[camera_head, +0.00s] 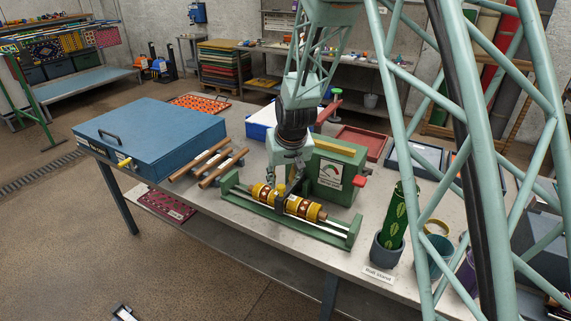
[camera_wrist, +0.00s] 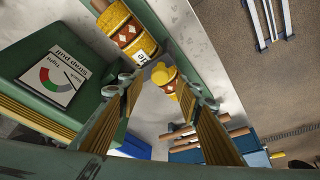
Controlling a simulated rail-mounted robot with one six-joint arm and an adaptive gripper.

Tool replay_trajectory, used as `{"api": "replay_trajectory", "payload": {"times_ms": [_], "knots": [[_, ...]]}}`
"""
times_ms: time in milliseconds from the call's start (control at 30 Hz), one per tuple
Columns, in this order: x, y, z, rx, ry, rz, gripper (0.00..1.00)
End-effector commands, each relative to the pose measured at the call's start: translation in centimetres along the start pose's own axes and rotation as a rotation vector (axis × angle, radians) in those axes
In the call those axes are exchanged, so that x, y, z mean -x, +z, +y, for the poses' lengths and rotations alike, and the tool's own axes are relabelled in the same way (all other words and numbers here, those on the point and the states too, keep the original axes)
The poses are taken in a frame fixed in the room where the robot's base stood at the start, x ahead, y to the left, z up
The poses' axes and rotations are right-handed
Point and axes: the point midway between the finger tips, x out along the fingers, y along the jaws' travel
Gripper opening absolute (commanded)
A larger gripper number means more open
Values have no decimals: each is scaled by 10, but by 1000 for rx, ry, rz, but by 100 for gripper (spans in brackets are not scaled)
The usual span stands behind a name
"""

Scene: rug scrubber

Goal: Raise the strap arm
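The green box (camera_head: 338,172) with a "Strap pull" gauge stands on the table; its gauge (camera_wrist: 55,78) also shows in the wrist view. A red bar (camera_head: 328,111) rises behind the box and a red handle (camera_head: 361,181) sits at its right side. I cannot tell which is the strap arm. A patterned yellow roll (camera_head: 302,208) lies in the green cradle (camera_head: 235,197) before the box, and also shows in the wrist view (camera_wrist: 128,35). My gripper (camera_wrist: 160,88) is over the roll, its fingers apart; part of the roll shows between them. Contact cannot be told.
A blue case (camera_head: 150,130) and wooden rods on a rack (camera_head: 208,165) stand to the left. A green roll in a grey pot (camera_head: 389,248) is at right, labelled "Roll stand". A red tray (camera_head: 361,142) lies behind. The front table strip is mostly bare.

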Motion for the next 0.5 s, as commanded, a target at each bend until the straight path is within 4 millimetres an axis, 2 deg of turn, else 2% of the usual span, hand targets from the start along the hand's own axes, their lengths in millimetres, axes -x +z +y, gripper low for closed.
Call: {"api": "replay_trajectory", "payload": {"times_ms": [500], "knots": [[57, -1, 0, 0, 0, 2, 32]]}}
